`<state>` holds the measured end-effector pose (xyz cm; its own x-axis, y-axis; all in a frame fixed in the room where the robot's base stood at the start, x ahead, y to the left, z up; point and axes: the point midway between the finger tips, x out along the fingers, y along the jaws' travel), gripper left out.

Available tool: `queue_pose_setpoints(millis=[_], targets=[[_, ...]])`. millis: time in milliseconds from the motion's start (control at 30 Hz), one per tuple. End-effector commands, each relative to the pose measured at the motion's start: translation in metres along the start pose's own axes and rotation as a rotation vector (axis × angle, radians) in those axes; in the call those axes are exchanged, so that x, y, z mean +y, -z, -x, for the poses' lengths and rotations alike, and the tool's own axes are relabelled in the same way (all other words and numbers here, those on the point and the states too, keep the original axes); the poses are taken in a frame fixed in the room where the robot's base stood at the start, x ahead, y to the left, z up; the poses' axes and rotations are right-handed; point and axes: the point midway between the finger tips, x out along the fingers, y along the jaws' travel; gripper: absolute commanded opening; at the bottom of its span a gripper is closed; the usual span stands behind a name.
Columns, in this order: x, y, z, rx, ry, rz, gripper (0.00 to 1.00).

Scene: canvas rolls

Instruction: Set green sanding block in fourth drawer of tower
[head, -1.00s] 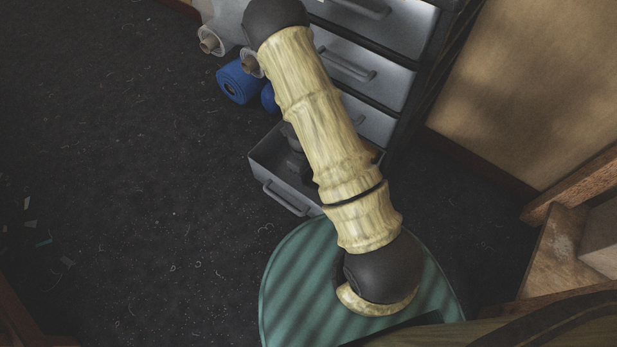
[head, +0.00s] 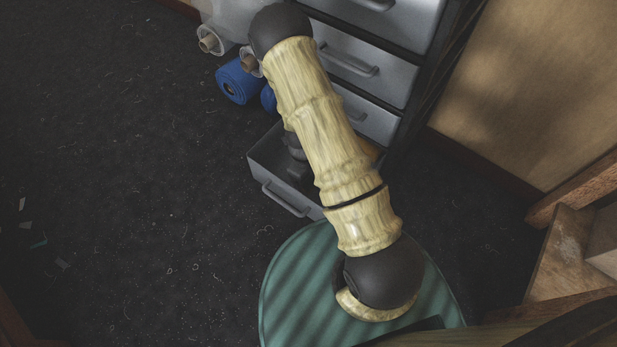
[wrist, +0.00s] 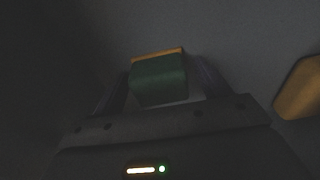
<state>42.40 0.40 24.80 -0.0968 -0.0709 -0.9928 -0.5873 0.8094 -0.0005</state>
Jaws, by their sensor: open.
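The green sanding block (wrist: 159,80), with an orange-tan edge, shows in the wrist view between the two fingers of my gripper (wrist: 160,76). The jaws are open around it, and it seems to rest on a grey surface; contact with the fingers is too dark to tell. In the head view the grey drawer tower (head: 370,65) stands at the top, with its lowest visible drawer (head: 283,200) pulled out. A dark part of my wrist shows inside that drawer beside my arm; my fingers and the block are hidden there.
A yellow-tan object (wrist: 300,88) lies at the right in the wrist view. Blue rolls (head: 238,82) lie left of the tower. A round green striped surface (head: 290,285) is below the drawer. Wooden furniture (head: 570,250) stands at right. Dark floor at left is mostly clear.

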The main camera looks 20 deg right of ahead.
Motion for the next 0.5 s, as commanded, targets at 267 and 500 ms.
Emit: queue_pose_setpoints(millis=[267, 500], targets=[[0.0, 0.001, 0.012, 0.0, 0.001, 0.001, 0.76], [0.0, 0.001, 0.051, -0.001, 0.002, 0.002, 0.76]])
